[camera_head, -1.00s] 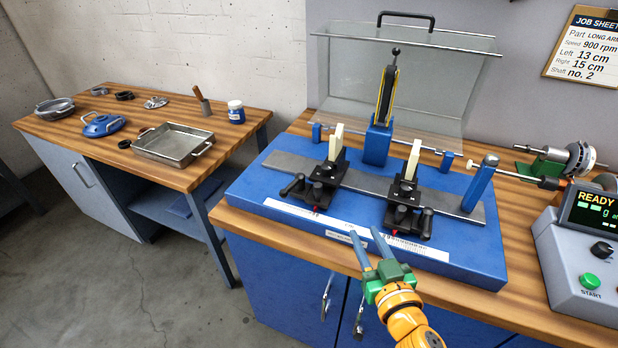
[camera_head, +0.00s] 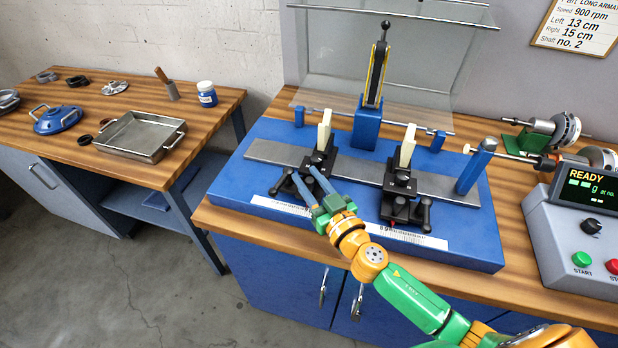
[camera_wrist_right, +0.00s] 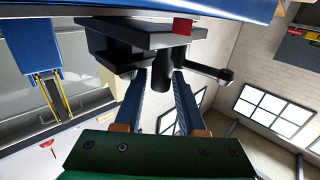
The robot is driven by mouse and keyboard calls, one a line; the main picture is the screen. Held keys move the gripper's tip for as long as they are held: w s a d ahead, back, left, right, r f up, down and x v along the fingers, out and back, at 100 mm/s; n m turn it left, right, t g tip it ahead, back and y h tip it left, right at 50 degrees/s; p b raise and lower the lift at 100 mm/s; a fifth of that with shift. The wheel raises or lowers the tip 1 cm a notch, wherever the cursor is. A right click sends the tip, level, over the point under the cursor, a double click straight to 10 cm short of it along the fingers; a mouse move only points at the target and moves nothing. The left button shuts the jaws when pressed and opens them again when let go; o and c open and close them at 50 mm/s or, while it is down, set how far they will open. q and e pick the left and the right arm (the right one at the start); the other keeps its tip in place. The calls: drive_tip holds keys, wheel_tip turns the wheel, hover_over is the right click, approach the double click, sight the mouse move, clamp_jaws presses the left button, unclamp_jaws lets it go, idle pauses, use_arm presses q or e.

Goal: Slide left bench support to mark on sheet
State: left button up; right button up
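The left bench support (camera_head: 318,162) is a black block with a cream upright plate, standing on the grey rail (camera_head: 270,152) of the blue bench. My right gripper (camera_head: 303,173) is at its front, its blue fingers apart. In the right wrist view the fingertips (camera_wrist_right: 158,75) lie either side of the support's dark round knob (camera_wrist_right: 160,76), with no clear contact. A red pointer (camera_wrist_right: 182,27) shows beside it. The job sheet (camera_head: 584,25) reads Left 13 cm, Right 15 cm. The left scale (camera_head: 283,206) is partly hidden by my gripper. My left gripper is out of view.
The right support (camera_head: 402,180) stands further right on the rail, above the right scale (camera_head: 408,238). A blue post (camera_head: 476,166) is at the rail's right end. A clear guard (camera_head: 335,60) stands raised behind. A control box (camera_head: 575,230) showing READY is at right.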

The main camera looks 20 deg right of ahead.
drive_tip(key=shift+s+r, duration=0.1)
drive_tip(key=shift+s, duration=0.05)
drive_tip(key=shift+c, duration=1)
clamp_jaws()
